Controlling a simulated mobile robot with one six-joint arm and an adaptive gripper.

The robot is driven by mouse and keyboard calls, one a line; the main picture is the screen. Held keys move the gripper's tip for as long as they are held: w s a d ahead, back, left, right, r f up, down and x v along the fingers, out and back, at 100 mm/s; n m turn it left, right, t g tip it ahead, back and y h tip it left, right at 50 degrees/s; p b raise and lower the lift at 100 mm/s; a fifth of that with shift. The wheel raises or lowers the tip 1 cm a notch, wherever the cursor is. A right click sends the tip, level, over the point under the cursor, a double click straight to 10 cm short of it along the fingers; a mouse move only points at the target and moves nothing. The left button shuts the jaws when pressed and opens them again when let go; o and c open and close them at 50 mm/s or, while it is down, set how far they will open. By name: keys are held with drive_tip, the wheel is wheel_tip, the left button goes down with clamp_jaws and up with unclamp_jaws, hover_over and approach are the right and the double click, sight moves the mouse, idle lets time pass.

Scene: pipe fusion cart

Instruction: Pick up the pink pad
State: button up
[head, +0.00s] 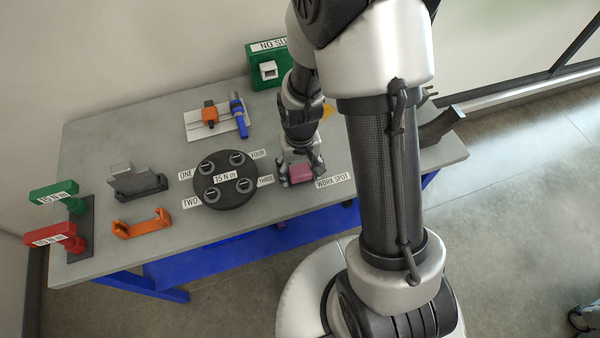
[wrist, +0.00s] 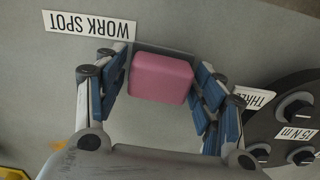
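The pink pad (head: 301,173) is a small block with rounded edges near the front edge of the table, beside the "WORK SPOT" label. In the wrist view the pad (wrist: 161,78) lies between the blue-padded fingers of my gripper (wrist: 163,72). My gripper (head: 300,170) points down over the pad and is open around it. A narrow gap shows on the pad's left side; the right finger is very close to it, and I cannot tell if it touches. The pad's underside is hidden.
A round black plate (head: 225,200) with several bolts and a "15 N m" label stands just left of my gripper. An orange bracket (head: 142,226), a grey block (head: 137,182) and red and green stands (head: 52,237) are farther left. A green box (head: 265,73) stands at the back.

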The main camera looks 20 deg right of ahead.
sight(300, 169)
drive_tip(key=c, duration=0.8)
wheel_tip(300, 169, up, 20)
drive_tip(key=p, duration=0.6)
